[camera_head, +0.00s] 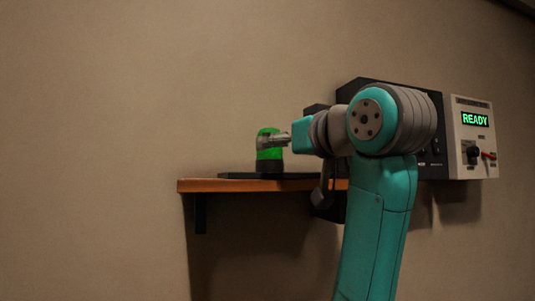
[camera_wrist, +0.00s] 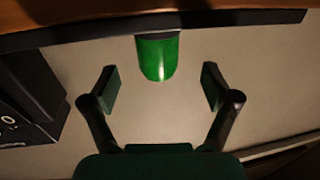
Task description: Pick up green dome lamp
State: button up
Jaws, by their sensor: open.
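The green dome lamp (camera_head: 270,153) stands upright on a dark base at the left part of a wooden shelf (camera_head: 215,186). In the wrist view the lamp (camera_wrist: 158,58) appears upside down, at top centre. My gripper (camera_head: 273,141) reaches in from the right at the height of the green dome and covers part of it in the head view. In the wrist view my gripper (camera_wrist: 160,88) is open, with one finger on each side. The dome lies centred between the fingers but a little beyond their tips. No contact shows.
A dark flat plate (camera_head: 235,176) lies under the lamp on the shelf. A panel with a green READY display (camera_head: 475,120) and a dark box (camera_head: 350,92) are on the wall to the right, partly behind my arm. The wall left of the lamp is clear.

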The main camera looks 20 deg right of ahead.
jog(key=shift+w+a, duration=0.2)
jog(key=shift+w, duration=1.6)
jog(key=shift+w+a, duration=0.2)
jog(key=shift+w, duration=1.55)
jog(key=c, duration=1.4)
